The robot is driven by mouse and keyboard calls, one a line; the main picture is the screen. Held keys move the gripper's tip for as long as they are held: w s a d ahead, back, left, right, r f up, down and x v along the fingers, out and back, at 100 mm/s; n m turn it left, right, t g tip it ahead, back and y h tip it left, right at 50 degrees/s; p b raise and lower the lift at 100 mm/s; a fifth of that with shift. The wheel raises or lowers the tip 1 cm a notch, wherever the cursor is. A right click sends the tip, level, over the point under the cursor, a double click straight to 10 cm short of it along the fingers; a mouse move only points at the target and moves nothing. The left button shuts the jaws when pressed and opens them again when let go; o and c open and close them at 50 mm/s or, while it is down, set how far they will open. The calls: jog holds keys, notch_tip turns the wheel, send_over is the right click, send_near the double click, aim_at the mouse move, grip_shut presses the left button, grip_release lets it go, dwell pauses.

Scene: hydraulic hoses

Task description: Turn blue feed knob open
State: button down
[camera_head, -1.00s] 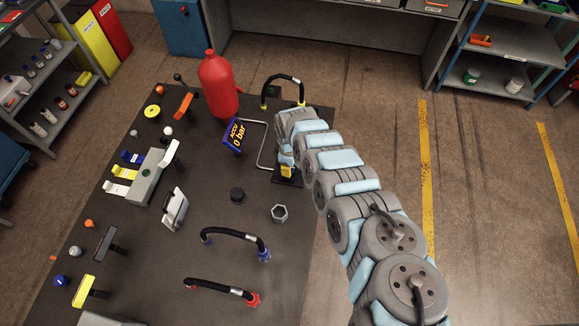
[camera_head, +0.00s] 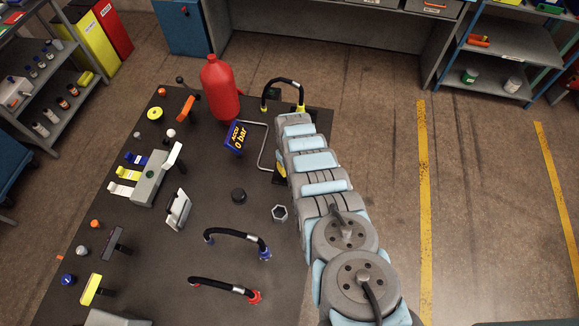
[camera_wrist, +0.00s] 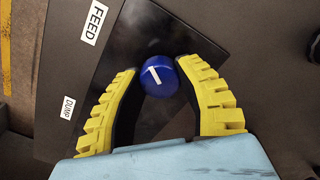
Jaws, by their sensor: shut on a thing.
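In the wrist view, the blue feed knob (camera_wrist: 161,76) is a round blue cap with a short white line on it, slanting in the picture. It sits on a dark panel (camera_wrist: 190,32) beside a white FEED label (camera_wrist: 96,22); a DUMP label (camera_wrist: 68,108) lies further down to the left. My gripper (camera_wrist: 160,72) has its two yellow ridged fingers shut on the knob, one on each side, near their tips. In the head view only a little yellow of my gripper (camera_head: 281,172) shows at the table's right edge. My arm hides the knob there.
A bent grey pipe (camera_head: 262,150) and the blue ACCU 0 bar display (camera_head: 236,138) stand just left of my gripper. A red bottle (camera_head: 219,90) and a black hose with yellow ends (camera_head: 283,82) are behind. Open floor lies to the right.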

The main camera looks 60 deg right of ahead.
jog(key=m+b, duration=0.1)
jog(key=m, duration=0.4)
jog(key=shift+w+f, duration=0.1)
jog(key=shift+f, duration=0.05)
jog(key=m+b, duration=0.2)
jog(key=m, duration=0.2)
jog(key=shift+f+b, duration=0.1)
jog(key=shift+b, duration=0.3)
jog(key=shift+m+b, duration=0.65)
jog(key=shift+m, duration=0.35)
jog(key=shift+r, duration=0.2)
jog(key=c, duration=0.6)
grip_release()
jog(key=shift+r, duration=0.1)
notch_tip(320, 180, up, 12)
